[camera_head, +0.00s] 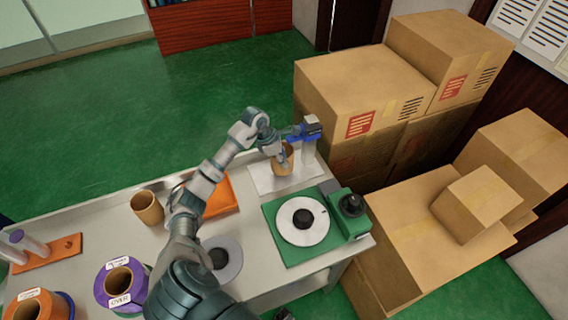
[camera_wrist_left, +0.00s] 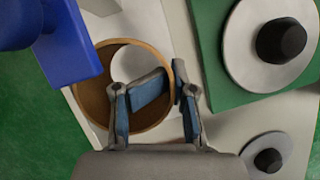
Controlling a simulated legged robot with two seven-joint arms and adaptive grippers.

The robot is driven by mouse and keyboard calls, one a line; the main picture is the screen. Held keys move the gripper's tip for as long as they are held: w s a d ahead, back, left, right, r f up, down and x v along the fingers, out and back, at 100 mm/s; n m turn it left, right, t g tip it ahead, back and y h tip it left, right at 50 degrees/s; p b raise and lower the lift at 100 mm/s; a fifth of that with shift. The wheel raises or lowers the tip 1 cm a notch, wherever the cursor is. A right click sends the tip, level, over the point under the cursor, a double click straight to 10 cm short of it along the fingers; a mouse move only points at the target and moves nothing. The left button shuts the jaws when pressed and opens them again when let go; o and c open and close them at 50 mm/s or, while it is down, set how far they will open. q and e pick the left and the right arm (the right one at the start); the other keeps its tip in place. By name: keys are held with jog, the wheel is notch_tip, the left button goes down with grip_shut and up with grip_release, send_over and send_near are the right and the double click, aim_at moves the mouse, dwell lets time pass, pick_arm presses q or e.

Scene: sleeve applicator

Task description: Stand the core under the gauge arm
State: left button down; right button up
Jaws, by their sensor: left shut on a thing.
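The core is a brown cardboard tube (camera_head: 285,165), upright or nearly so over the white gauge base (camera_head: 258,180). My left gripper (camera_head: 281,160) is shut on its wall; in the left wrist view the fingers (camera_wrist_left: 165,97) pinch the core's rim (camera_wrist_left: 88,100), one inside and one outside. The blue gauge arm (camera_head: 303,131) reaches from a grey post (camera_head: 309,152). In the left wrist view the blue gauge part (camera_wrist_left: 70,50) overlaps the core's upper left rim. I cannot tell whether the core touches the base. My right gripper is not in view.
Right of my arm is a green machine (camera_head: 270,225) with a white disc and black knob. A second brown tube (camera_head: 147,207) stands by an orange tray (camera_head: 222,196). Labelled spools (camera_head: 107,288) are at front left. Cardboard boxes (camera_head: 350,90) stand beyond the table.

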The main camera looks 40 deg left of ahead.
pick_arm(q)
jog(key=f, duration=0.2)
jog(key=w+f, duration=0.1)
jog(key=shift+a+f, duration=0.35)
jog(key=c, duration=0.8)
grip_release()
jog(key=shift+s, duration=0.1)
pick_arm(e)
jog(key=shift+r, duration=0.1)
pick_arm(q)
jog(key=shift+r, duration=0.1)
jog(key=v, duration=1.1)
jog(key=shift+a+r, duration=0.1)
jog(key=shift+s+a+r, duration=0.1)
jog(key=shift+s+r, duration=0.05)
jog(key=shift+r, duration=0.15)
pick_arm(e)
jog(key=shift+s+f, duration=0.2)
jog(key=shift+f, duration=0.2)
